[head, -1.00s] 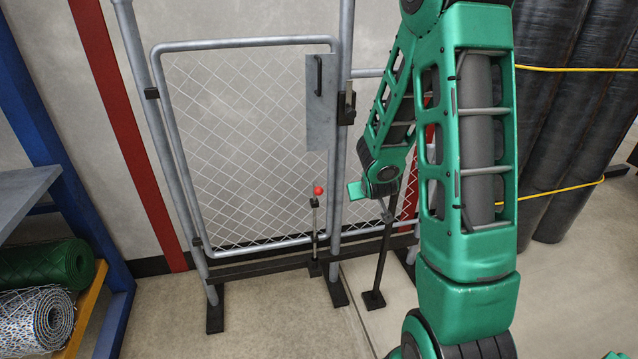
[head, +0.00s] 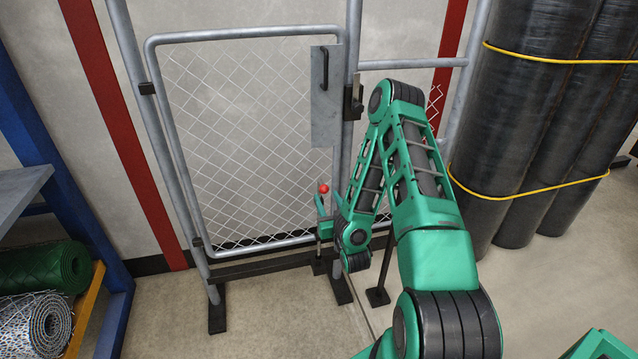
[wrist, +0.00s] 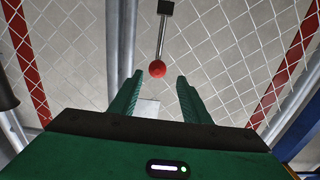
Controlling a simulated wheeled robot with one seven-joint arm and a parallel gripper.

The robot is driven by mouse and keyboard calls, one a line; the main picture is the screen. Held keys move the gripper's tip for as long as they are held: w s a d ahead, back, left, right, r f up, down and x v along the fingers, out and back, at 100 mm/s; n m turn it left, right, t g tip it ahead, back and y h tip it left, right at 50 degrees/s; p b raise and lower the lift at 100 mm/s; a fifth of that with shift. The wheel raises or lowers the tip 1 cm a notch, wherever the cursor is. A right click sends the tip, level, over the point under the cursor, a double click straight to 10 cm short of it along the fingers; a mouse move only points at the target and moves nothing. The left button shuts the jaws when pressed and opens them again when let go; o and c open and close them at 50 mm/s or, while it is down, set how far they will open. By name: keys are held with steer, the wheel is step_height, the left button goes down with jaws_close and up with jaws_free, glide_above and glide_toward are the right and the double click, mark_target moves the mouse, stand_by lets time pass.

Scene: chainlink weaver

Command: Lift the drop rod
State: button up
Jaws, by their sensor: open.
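The drop rod is a thin grey rod with a red ball knob (head: 323,188) on top, standing upright low at the gate's latch side. In the wrist view the rod (wrist: 162,38) runs from the red ball (wrist: 157,69) to a black bracket. My gripper (head: 329,200) is open, its green fingers low beside the knob. In the wrist view the ball lies just beyond the fingertips (wrist: 160,76), roughly centred between them. I see no contact. The gripper hides much of the rod in the head view. The chain-link gate (head: 240,140) stands upright in its grey frame.
A latch plate with a black handle (head: 323,70) is above the gripper on the gate. Dark rolls (head: 530,120) with yellow bands stand at right. A shelf with mesh rolls (head: 40,268) is at left. The floor before the gate (head: 270,320) is clear.

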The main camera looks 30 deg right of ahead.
mark_target(321, 181)
steer(key=x, duration=1)
steer(key=shift+w+d, duration=0.25)
steer(key=shift+d, duration=0.1)
steer(key=shift+f, duration=0.1)
steer(key=shift+c, duration=0.6)
jaws_close()
